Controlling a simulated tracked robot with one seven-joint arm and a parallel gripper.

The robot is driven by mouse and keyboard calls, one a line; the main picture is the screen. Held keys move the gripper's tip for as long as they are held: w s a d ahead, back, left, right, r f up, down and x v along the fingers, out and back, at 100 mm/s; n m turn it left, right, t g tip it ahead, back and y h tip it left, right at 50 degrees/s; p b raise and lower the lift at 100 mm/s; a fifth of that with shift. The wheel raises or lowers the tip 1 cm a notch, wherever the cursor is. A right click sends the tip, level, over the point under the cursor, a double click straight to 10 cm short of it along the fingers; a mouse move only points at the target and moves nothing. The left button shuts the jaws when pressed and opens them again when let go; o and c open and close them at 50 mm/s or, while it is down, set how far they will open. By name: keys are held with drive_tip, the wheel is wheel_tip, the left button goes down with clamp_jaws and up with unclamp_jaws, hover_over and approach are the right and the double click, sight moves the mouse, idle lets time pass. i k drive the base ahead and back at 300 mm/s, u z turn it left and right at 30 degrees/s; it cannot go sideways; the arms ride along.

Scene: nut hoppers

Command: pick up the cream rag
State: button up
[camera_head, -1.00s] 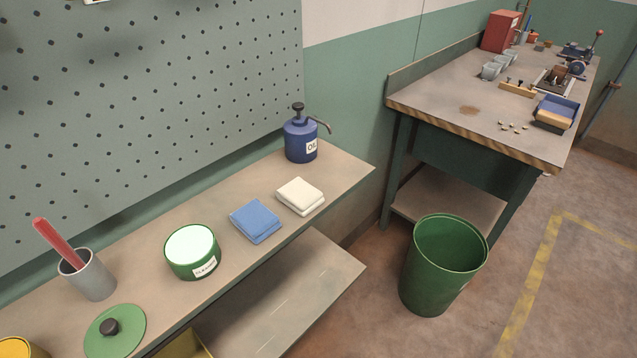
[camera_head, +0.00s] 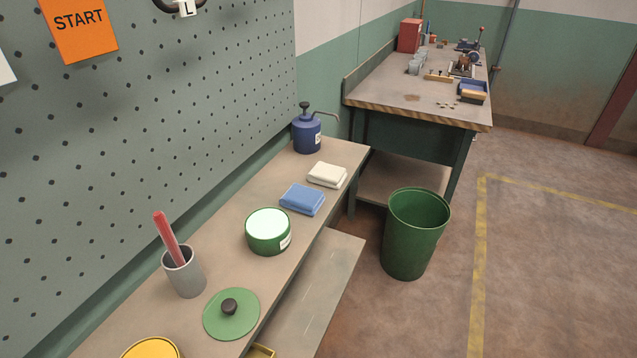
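The cream rag (camera_head: 327,175) lies folded on the narrow bench (camera_head: 238,198) below the pegboard, near the bench's far end. It sits just beyond a folded blue rag (camera_head: 302,199) and in front of the blue oil can (camera_head: 306,134). Nothing covers it. My gripper is not in view.
A green tin (camera_head: 268,232), a green lid (camera_head: 231,314), a grey cup (camera_head: 184,275) with a red stick and a yellow item (camera_head: 152,349) stand nearer on the bench. A green bin (camera_head: 414,233) stands on the floor before the workbench (camera_head: 415,107). The floor at right is clear.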

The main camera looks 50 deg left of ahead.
sight(324, 174)
drive_tip(key=u, duration=0.9)
drive_tip(key=i, duration=1.1)
drive_tip(key=u, duration=0.6)
drive_tip(key=k, duration=0.85)
drive_tip(key=u, duration=0.15)
drive_tip(key=i, duration=0.9)
drive_tip(key=z, duration=0.05)
